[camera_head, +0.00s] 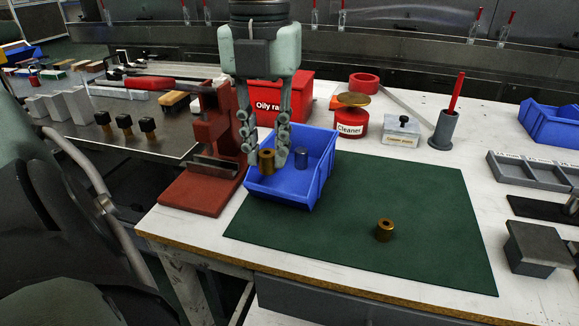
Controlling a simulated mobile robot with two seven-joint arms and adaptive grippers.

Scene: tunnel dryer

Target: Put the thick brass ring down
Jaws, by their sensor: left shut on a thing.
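My left gripper (265,150) points down over the left part of the blue bin (290,190). It is shut on a brass ring (266,161), which sits upright between its fingertips. From this view I cannot tell whether the ring touches the bin floor. A second brass ring (385,230) with a dark hole stands upright on the green mat (440,200). I cannot tell surely which brass ring is thicker. My right gripper is not in view.
A red press (210,150) stands close left of the bin. Behind are a red oily-rag box (302,95), a red cleaner can (351,124) and a grey cup (443,130) with a red stick. Grey trays (530,172) are at right. Most of the mat is clear.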

